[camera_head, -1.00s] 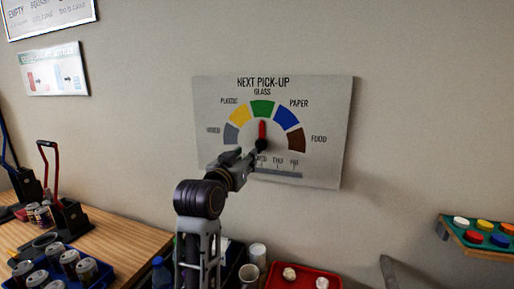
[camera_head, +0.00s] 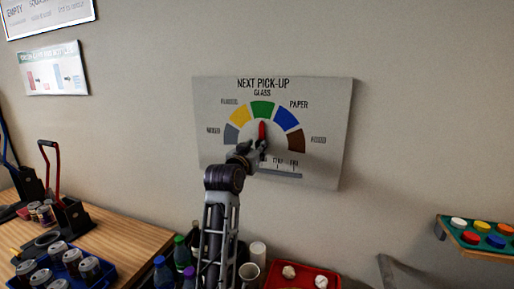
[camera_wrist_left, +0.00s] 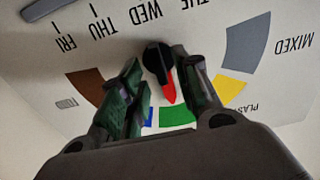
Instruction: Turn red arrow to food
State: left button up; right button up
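The pick-up dial board (camera_head: 335,105) hangs on the wall. Its red arrow (camera_head: 262,131) points up at the green GLASS segment (camera_head: 262,108). The brown FOOD segment (camera_head: 296,141) is at the right end of the arc. My left gripper (camera_head: 256,147) is at the dial's hub, below the arrow's tip. In the left wrist view its open fingers (camera_wrist_left: 157,60) stand on either side of the black hub and red pointer (camera_wrist_left: 168,92). The right finger looks very close to the hub; I cannot tell whether it touches. My right gripper is out of view.
Bottles (camera_head: 163,272), a white cup (camera_head: 249,274) and a red tray (camera_head: 304,270) stand below the board. A wooden table (camera_head: 133,240) with cans and a red-handled press is at the left. A shelf of coloured buttons (camera_head: 476,238) is at the right.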

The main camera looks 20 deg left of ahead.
pick_arm(q)
jog(key=shift+w, duration=0.8)
grip_shut()
